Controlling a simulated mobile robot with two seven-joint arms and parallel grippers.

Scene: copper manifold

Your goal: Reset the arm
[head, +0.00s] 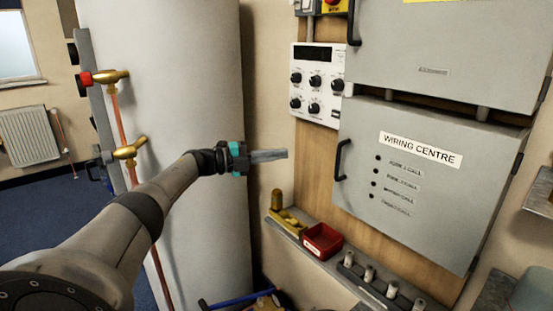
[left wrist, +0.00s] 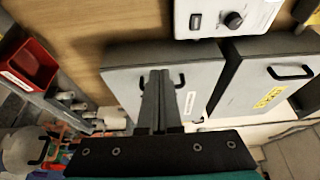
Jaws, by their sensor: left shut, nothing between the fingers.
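My left arm comes in from the left in the head view and reaches toward the middle. Its gripper (head: 285,154) is shut and empty, with the fingers pointing right. It is in front of the grey cylinder's right edge and the wall, left of the wiring centre box (head: 420,185). In the left wrist view the closed fingers (left wrist: 158,75) stand up in the middle, with the wiring centre box (left wrist: 205,85) behind them. My right gripper is in neither view.
A red tray (head: 323,240) and a brass-coloured part (head: 286,219) sit on the ledge below. Copper pipes with brass valves (head: 130,150) run along the large grey cylinder (head: 190,60). A radiator (head: 28,136) is at far left.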

